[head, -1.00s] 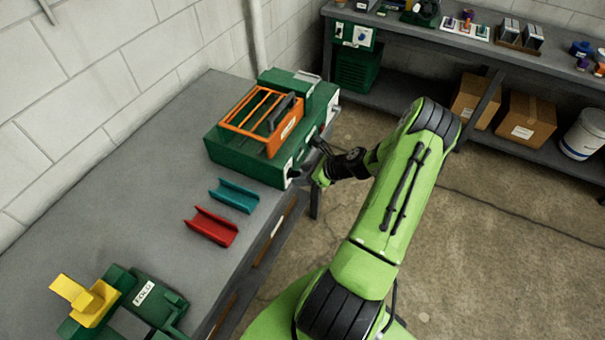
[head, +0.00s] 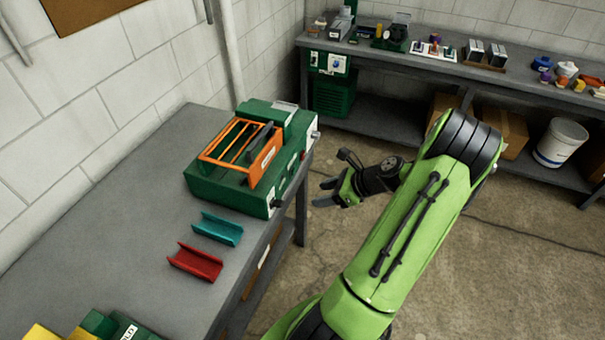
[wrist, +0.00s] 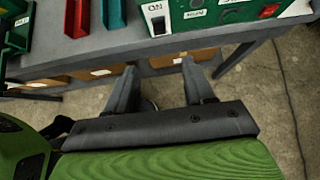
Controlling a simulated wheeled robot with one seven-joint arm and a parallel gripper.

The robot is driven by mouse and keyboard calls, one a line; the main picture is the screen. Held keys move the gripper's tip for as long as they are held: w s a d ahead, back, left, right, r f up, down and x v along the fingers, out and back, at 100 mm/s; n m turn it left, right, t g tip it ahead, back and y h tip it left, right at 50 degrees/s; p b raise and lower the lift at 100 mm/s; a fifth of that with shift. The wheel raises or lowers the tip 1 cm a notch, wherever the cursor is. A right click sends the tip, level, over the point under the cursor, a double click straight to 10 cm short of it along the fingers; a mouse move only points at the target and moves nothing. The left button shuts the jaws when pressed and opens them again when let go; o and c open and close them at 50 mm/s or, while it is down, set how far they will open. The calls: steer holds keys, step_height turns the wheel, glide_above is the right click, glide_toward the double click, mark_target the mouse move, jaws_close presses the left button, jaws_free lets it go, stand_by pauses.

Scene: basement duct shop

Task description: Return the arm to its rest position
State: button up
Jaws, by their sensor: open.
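My gripper (head: 326,192) is open and empty in the head view. It hangs in the air just right of the green machine on the near bench, apart from it. In the wrist view, its two grey fingers (wrist: 158,88) stand apart with nothing between them, in front of the bench edge. My green arm bends back from the gripper to the lower middle of the head view.
The green machine (head: 222,190) with an orange guard (head: 268,160) stands on the grey bench (head: 110,200). Teal (head: 218,229) and red (head: 195,262) channels lie before it. A long bench (head: 390,52) runs along the back. A white bucket (head: 560,143) stands right. Floor between is clear.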

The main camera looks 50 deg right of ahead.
steer(key=w+a+r+n+g+h+b, duration=0.1)
steer(key=w+a+r+n+g, duration=0.25)
steer(key=a+n, duration=0.45)
steer(key=w+a+r+n+g+b, duration=0.2)
steer(key=a+r+n, duration=0.3)
steer(key=a+n, duration=0.25)
steer(key=s+a+r+n+t+h+b, duration=0.1)
steer(key=s+a+r+n, duration=0.2)
steer(key=s+a+n, duration=0.3)
steer(key=s+a+r+n+t+h+b, duration=0.1)
steer(key=s+a+r+n, duration=0.2)
steer(key=s+a+n, duration=0.4)
steer(key=a+n, duration=0.1)
steer(key=n, duration=0.2)
steer(key=shift+a+r, duration=0.4)
steer(key=shift+s+n, duration=0.1)
steer(key=shift+n, duration=0.15)
